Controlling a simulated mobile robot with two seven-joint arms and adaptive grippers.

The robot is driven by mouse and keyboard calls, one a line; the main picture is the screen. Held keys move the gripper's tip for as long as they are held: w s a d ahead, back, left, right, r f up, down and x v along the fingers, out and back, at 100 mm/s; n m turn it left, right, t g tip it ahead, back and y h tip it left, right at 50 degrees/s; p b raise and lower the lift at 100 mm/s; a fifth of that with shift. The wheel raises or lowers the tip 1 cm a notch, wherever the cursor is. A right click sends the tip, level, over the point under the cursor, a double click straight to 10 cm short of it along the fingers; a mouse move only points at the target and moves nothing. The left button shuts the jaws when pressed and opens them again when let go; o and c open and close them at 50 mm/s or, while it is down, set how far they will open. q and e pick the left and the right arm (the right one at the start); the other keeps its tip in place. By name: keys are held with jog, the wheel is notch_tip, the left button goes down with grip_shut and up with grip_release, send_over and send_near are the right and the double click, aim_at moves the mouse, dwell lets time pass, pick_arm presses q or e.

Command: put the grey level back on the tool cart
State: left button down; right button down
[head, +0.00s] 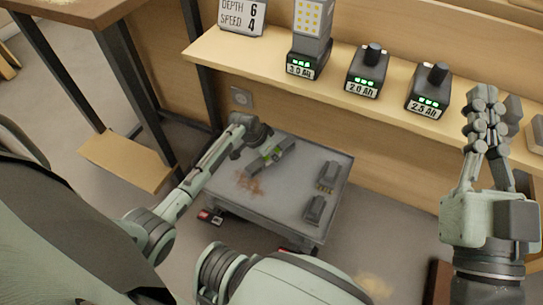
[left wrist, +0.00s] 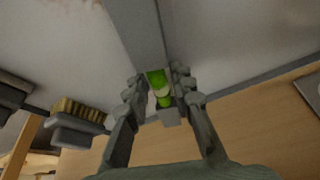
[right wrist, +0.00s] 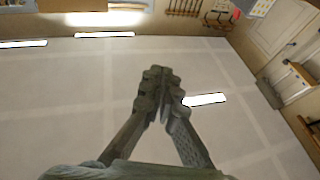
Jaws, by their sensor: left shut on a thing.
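The grey level (head: 272,153), with a bright green vial, is over the far left part of the tool cart's grey top (head: 285,195). I cannot tell whether it touches the top. My left gripper (head: 257,140) is shut on it; in the left wrist view the level (left wrist: 138,28) runs between the fingers, with the green vial at the fingertips (left wrist: 158,95). My right gripper (head: 484,105) is raised at the right, far from the cart, shut and empty; its fingertips meet in the right wrist view (right wrist: 156,92).
Two small dark grey items (head: 328,176) (head: 314,209) lie on the cart's right side; brown dust (head: 250,184) marks its left. A wooden shelf (head: 335,85) behind holds battery packs (head: 367,75) and a depth-speed sign (head: 242,17). A wooden table (head: 75,12) stands left.

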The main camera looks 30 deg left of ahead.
pick_arm(q)
jog(key=shift+w+f, duration=0.2)
jog(key=shift+f, duration=0.05)
pick_arm(e)
jog(key=shift+s+d+r+t, duration=0.1)
jog(key=shift+d+r+t, duration=0.05)
jog(key=shift+r+t, duration=0.35)
pick_arm(q)
jog(key=shift+f, duration=0.1)
jog(key=c, duration=1.3)
grip_release()
